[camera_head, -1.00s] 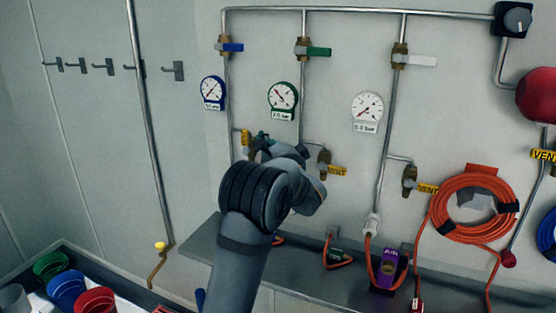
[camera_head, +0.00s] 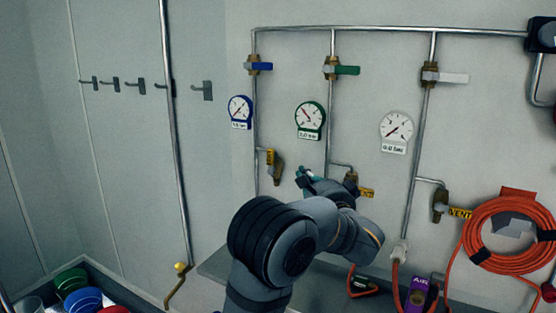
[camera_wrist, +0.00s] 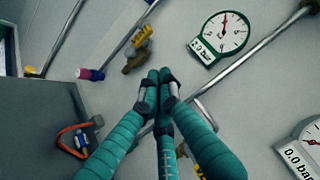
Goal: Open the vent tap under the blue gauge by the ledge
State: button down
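The blue gauge (camera_head: 240,112) hangs on the wall at the left of the pipe rack. Below it and to its right is its brass vent tap (camera_head: 274,166), with a yellow handle that stands roughly upright along the wall. In the wrist view this tap (camera_wrist: 138,50) is just beyond and left of my fingertips, with a visible gap. My gripper (camera_head: 306,180) is right of the tap and slightly lower, partly hidden by my arm. In the wrist view the teal fingers of my gripper (camera_wrist: 159,80) meet at their tips, with nothing seen between them.
The green gauge (camera_head: 310,120) and white gauge (camera_head: 396,131) hang further right. The white line's vent tap (camera_head: 440,205) has a sideways yellow handle. An orange hose coil (camera_head: 512,235) hangs at the right. The ledge (camera_head: 215,266) runs below my arm; cups stand at lower left.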

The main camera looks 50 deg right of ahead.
aim_at(270, 162)
jog(key=p+x, duration=0.2)
jog(key=x, duration=0.1)
jog(key=w+a+p+x, duration=0.1)
jog(key=p+x, duration=0.1)
jog(key=x, duration=0.2)
jog(key=a+p+x, duration=0.1)
jog(key=p+x, duration=0.1)
jog(key=x, duration=0.2)
jog(key=shift+w, duration=0.2)
jog(key=shift+a, duration=0.1)
